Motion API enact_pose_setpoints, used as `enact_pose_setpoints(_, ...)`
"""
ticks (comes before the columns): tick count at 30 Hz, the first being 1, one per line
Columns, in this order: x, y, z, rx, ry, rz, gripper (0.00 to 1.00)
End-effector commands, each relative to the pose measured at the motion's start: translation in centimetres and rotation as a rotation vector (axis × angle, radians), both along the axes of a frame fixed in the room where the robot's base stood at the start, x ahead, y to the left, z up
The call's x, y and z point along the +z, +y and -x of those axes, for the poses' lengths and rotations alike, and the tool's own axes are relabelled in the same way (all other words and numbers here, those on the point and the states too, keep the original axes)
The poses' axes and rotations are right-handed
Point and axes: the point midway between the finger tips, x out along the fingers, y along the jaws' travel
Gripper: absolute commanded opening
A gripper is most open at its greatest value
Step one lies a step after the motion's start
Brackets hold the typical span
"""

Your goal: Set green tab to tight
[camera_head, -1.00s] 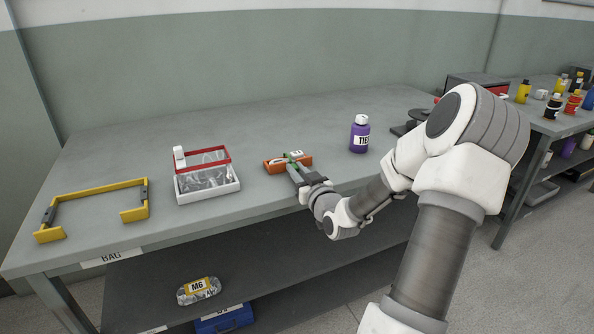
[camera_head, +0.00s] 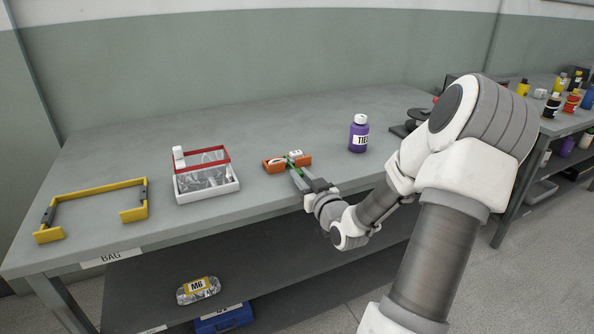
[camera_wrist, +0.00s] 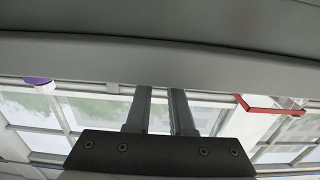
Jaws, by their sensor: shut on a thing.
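An orange block-shaped device (camera_head: 273,166) sits near the front edge of the table, with white parts on top. The green tab (camera_head: 291,163) shows as a small green piece at the middle of the device, right at my fingertips. My gripper (camera_head: 296,172) reaches in from the front right and is shut on the green tab. Its fingers hide part of the tab, and I cannot read the tab's setting.
A white bin with a red frame (camera_head: 208,187) stands left of the device, and a yellow bracket (camera_head: 93,205) lies farther left. A purple bottle (camera_head: 358,138) stands to the right. The table (camera_head: 250,118) is clear behind the device.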

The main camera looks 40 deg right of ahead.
Motion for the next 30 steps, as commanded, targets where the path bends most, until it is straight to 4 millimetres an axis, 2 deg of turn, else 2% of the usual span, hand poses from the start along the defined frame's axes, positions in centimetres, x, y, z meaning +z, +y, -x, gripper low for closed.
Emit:
enact_pose_setpoints(3,0.0,0.1,0.6,-0.001,0.001,-0.002,0.0)
enact_pose_setpoints(10,0.0,0.1,0.6,-0.001,0.0,-0.002,0.0)
enact_pose_setpoints(11,0.0,0.1,0.6,-0.001,0.0,-0.002,0.24)
enact_pose_setpoints(15,0.0,0.1,0.6,-0.001,0.0,-0.002,0.49)
enact_pose_setpoints(16,0.0,0.1,0.6,-0.001,0.0,-0.002,0.53)
enact_pose_setpoints(25,0.0,0.2,0.7,-0.001,0.0,-0.001,0.53)
enact_pose_setpoints(30,0.1,0.5,2.4,-0.002,0.003,-0.002,0.53)
